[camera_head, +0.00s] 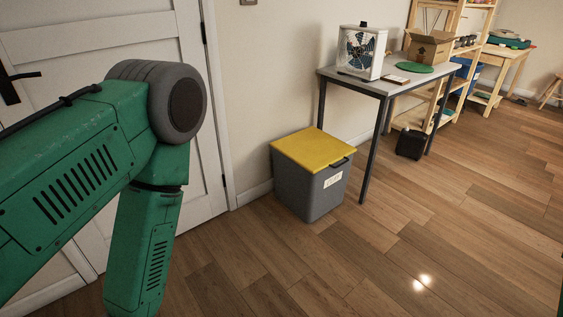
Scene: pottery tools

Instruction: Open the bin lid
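A grey bin (309,189) stands on the wooden floor against the wall, near the middle of the head view. Its flat yellow lid (312,148) lies closed on top. A dark handle (341,163) shows at the lid's right front edge, and a white label is on the bin's front. My green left arm fills the left side of the view, well apart from the bin. Its gripper is out of frame below. My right gripper is not in view; only a thin green sliver shows at the right edge.
A table (392,83) right of the bin holds a box fan (361,52), a cardboard box (430,46) and a green disc. A black container (411,144) sits on the floor under it. A white door (98,45) is at left. Floor in front of the bin is clear.

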